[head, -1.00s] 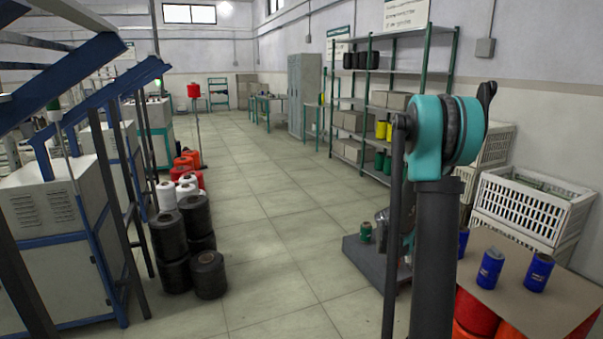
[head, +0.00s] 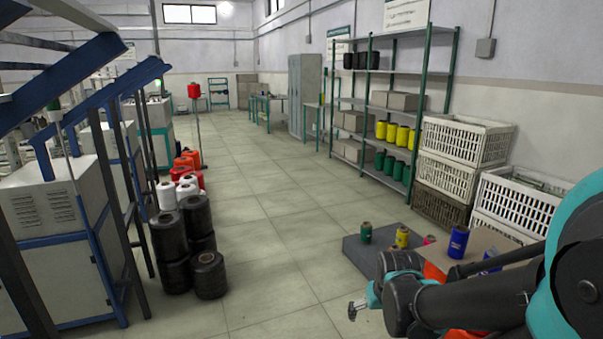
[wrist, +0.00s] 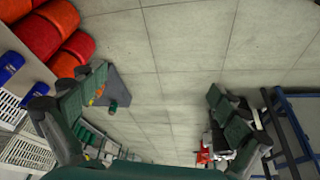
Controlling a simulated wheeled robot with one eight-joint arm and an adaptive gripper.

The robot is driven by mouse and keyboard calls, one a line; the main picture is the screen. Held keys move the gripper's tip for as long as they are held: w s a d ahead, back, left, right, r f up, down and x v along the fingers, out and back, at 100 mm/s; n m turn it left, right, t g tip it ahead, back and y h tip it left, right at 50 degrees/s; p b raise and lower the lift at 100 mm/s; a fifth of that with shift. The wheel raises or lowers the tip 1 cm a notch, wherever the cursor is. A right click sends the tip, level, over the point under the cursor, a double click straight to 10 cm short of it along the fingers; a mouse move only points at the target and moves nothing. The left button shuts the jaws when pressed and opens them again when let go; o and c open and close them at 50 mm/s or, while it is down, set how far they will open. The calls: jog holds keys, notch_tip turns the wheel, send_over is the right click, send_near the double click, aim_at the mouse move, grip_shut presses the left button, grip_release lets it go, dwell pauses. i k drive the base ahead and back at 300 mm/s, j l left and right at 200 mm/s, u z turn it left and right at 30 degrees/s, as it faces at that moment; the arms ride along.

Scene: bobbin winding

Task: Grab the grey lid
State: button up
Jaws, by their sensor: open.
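I cannot pick out a grey lid for certain in either view. A flat dark grey slab (head: 368,262) lies on the floor right of centre, with a green bobbin (head: 366,233) and a yellow bobbin (head: 402,237) on it. The slab also shows in the wrist view (wrist: 126,84), beyond the left finger. My gripper (head: 358,308) is low in the head view, in front of the slab and apart from it. In the wrist view my gripper (wrist: 155,102) has its fingers wide apart, with only floor between them. My arm hides part of the area at lower right.
A brown board (head: 485,246) with blue bobbins (head: 458,242) stands at right, partly behind my arm. White crates (head: 465,142) and a shelf rack (head: 375,148) line the right wall. Black spools (head: 209,276) and machines stand at left. The middle floor is clear.

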aim_at(496, 253)
jog(key=z, duration=1.25)
jog(key=i+j+z, duration=0.4)
jog(key=i+j, duration=0.75)
